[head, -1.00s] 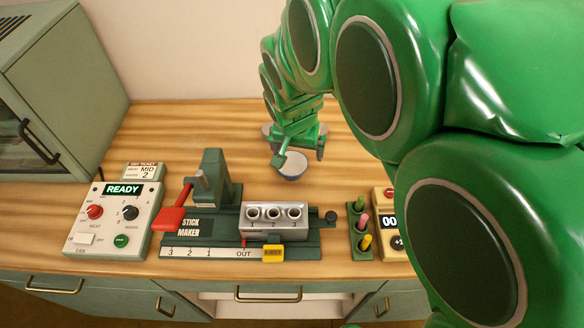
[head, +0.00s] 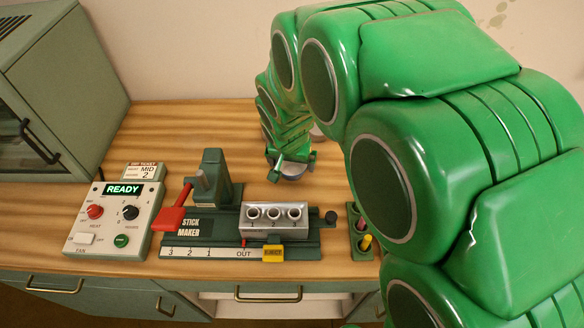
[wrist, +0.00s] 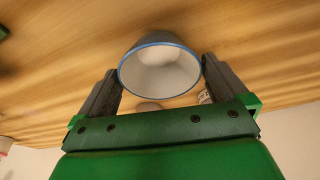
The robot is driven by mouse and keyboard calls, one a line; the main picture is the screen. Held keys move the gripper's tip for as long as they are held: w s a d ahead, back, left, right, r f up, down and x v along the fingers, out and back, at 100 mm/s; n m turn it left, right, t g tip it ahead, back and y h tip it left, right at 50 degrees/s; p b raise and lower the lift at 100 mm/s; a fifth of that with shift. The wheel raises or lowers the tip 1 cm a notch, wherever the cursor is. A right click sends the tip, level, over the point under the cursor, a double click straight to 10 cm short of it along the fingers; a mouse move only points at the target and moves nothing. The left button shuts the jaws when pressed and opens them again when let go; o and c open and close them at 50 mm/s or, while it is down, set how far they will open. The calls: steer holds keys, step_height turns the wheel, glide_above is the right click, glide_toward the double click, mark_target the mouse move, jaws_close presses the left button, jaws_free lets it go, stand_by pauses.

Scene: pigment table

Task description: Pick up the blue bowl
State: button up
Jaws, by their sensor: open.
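The blue bowl (wrist: 160,72) shows in the wrist view as a bowl with a blue rim and a pale inside, its opening facing the camera. It lies between the two dark fingers of my gripper (wrist: 160,66), which are spread apart with one on each side of it. I cannot tell whether either finger touches it. In the head view my gripper (head: 292,164) is right at the bowl (head: 292,174) on the wooden worktop and hides most of it.
Another pale bowl (head: 317,133) shows partly behind my gripper; pale objects also show beyond the bowl in the wrist view. The stick maker (head: 190,227) with its metal mold (head: 274,233) stands in front. A control box (head: 114,218) is left. Worktop left of my gripper is clear.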

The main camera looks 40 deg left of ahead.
steer(key=shift+w+a+f, duration=0.1)
steer(key=shift+w+f, duration=0.05)
steer(key=shift+f, duration=0.35)
steer(key=c, duration=0.8)
steer(key=shift+r, duration=0.1)
